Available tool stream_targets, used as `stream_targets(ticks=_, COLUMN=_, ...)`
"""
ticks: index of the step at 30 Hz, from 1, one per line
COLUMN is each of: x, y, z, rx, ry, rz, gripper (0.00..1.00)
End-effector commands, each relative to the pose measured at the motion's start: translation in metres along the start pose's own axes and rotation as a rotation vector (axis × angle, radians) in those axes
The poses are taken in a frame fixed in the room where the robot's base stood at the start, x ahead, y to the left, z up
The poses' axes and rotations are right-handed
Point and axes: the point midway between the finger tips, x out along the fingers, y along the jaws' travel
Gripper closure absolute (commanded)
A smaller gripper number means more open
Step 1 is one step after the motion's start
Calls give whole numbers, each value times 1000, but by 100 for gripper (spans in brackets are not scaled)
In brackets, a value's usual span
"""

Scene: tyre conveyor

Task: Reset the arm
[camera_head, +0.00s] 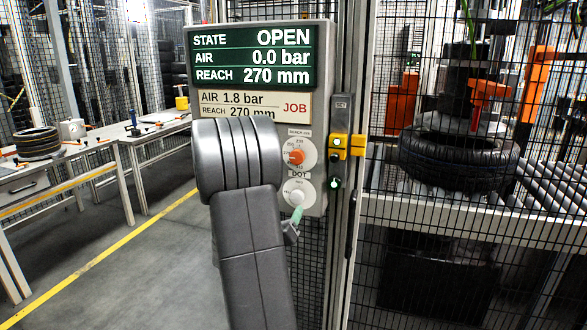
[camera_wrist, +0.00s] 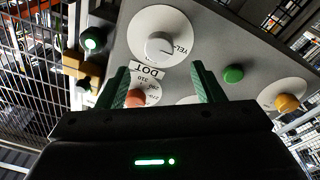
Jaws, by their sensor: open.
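My arm (camera_head: 248,230) rises in front of the control panel in the head view and covers part of its lower left. My gripper (camera_wrist: 163,80) is open in the wrist view, its two green fingers apart with nothing held between them. The fingers point at the control panel (camera_wrist: 215,45), close to the pale DOT dial (camera_wrist: 160,47) and an orange-red knob (camera_wrist: 136,98) partly behind the left finger. In the head view only a green fingertip (camera_head: 297,214) shows below the DOT dial (camera_head: 298,193). I cannot tell whether the fingers touch the panel.
The panel display (camera_head: 252,56) reads OPEN, 0.0 bar, 270 mm. A mesh fence (camera_head: 430,235) stands right, with a tyre (camera_head: 459,160) on a roller conveyor (camera_head: 550,190) behind it. Work tables (camera_head: 60,165) stand left. The floor (camera_head: 140,270) between is clear.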

Motion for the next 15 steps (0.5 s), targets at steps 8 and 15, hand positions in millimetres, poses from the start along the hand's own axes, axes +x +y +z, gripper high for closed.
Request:
stream_targets(ticks=8, x=54, y=1, z=-1, rx=1, ry=0, rz=3, gripper=39)
stream_targets(ticks=15, x=78, y=1, z=0, rx=1, ry=0, rz=1, gripper=39)
